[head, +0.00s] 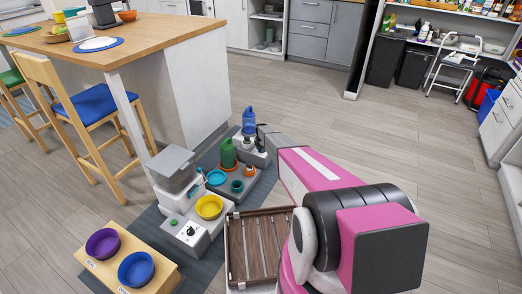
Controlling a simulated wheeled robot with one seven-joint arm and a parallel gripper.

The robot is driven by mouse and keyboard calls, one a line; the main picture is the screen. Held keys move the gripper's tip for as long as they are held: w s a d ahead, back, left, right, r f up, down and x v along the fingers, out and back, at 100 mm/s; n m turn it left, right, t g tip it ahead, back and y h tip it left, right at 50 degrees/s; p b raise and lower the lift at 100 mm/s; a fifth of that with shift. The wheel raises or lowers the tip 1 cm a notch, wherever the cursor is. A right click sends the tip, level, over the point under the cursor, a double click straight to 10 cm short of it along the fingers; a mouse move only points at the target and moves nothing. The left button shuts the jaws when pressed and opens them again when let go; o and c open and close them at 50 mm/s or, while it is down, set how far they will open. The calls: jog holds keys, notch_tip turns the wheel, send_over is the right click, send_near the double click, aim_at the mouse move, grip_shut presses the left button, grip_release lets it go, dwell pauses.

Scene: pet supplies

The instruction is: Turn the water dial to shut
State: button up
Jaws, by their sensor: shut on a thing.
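My gripper (258,141) is at the far end of my pink arm, low beside the blue water bottle (249,118). It is shut on a small part at the base of the water unit (257,160), which I take for the water dial. The jaws and the arm cover most of that part, so its angle cannot be told. A black dial (190,231) with a pale pointer is on the front of the white feeder (186,240), well apart from my gripper.
A green bottle (228,153), a teal bowl (216,177) and a yellow bowl (209,206) stand near the units. Purple (103,244) and blue bowls (136,270) sit on a wooden stand. A slatted wooden tray (243,262) lies in front. The floor to the right is clear.

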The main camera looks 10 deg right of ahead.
dwell(0.3)
jog(key=o, duration=0.9)
jog(key=shift+r, duration=0.1)
notch_tip(320, 180, up, 11)
jog(key=shift+f, duration=0.2)
